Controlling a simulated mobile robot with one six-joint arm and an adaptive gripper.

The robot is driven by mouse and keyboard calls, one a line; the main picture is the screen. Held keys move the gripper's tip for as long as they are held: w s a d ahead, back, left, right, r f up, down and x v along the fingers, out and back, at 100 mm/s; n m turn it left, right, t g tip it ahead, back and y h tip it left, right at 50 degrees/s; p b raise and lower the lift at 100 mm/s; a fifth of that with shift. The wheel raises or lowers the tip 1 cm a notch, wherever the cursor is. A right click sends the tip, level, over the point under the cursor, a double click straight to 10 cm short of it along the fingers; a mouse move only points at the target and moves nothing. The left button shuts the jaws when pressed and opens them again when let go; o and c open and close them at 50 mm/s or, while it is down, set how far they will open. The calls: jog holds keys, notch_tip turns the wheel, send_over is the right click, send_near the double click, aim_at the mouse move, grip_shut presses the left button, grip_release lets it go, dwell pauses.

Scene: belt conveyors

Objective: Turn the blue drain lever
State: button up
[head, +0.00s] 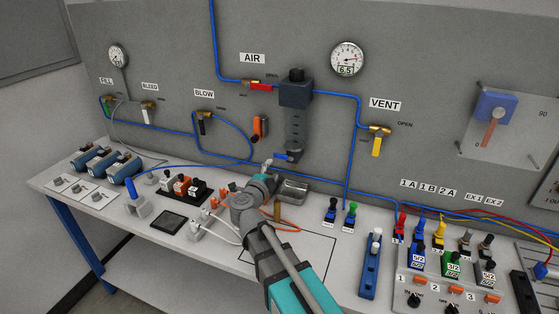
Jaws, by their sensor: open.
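The blue drain lever (283,157) is small and sits below the dark cylindrical filter (298,118) on the grey panel, above the bench. My arm reaches in from the bottom, and my gripper (268,164) is just left of the lever. The gripper is open and looks empty. It is small in this view, so I cannot tell whether it touches the lever or stands apart from it.
A metal tray (292,192) lies on the bench below the filter. Plugs and a switch console (450,268) fill the right side.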

aim_at(279, 158)
jog(key=x, duration=0.7)
jog(key=shift+s, duration=0.15)
jog(key=shift+a, duration=0.1)
grip_shut()
